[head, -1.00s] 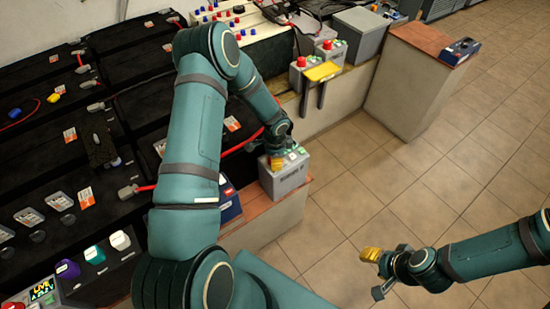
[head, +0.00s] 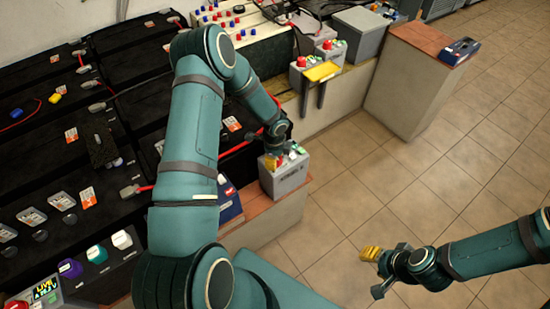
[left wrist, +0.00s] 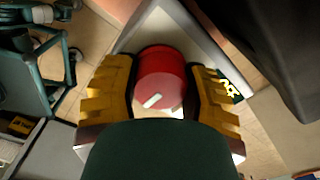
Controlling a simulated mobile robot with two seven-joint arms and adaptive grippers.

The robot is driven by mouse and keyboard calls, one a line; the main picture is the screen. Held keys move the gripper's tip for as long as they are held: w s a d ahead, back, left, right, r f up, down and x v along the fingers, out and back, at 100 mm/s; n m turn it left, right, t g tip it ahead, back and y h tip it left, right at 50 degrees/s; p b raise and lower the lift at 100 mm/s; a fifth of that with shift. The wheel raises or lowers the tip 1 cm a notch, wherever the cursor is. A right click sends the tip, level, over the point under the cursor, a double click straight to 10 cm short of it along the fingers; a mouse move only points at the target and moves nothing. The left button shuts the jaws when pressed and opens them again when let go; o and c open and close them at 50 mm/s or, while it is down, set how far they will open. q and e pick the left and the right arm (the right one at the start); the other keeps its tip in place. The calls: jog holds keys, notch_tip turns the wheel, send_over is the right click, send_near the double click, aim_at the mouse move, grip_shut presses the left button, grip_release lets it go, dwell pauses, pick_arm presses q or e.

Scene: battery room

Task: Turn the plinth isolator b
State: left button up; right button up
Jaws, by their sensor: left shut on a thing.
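The plinth isolator b is the grey box (head: 285,180) on the near wooden-topped plinth, with dark lettering on its front. Its round red knob (left wrist: 160,72) fills the gap between my left fingers in the left wrist view. A pale mark shows on the knob's face. My left gripper (left wrist: 161,92) is shut on the knob, one yellow finger on each side; in the head view the gripper (head: 274,158) is over the box top and partly hides the knob. My right gripper (head: 371,256) hangs over the tiled floor, clear of the box; its finger gap is unclear.
Other grey boxes with red knobs (head: 302,72) and a yellow-topped piece (head: 322,71) stand farther back. A blue box (head: 228,203) sits left of the isolator. Black battery blocks (head: 60,140) fill the left. Open tiled floor (head: 430,150) lies to the right.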

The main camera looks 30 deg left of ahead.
pick_arm(q)
jog(key=shift+s+f, duration=0.1)
jog(key=shift+s, duration=0.05)
jog(key=o, duration=1.2)
jog(key=shift+r, duration=0.45)
notch_tip(320, 180, up, 11)
jog(key=shift+s+r, duration=0.1)
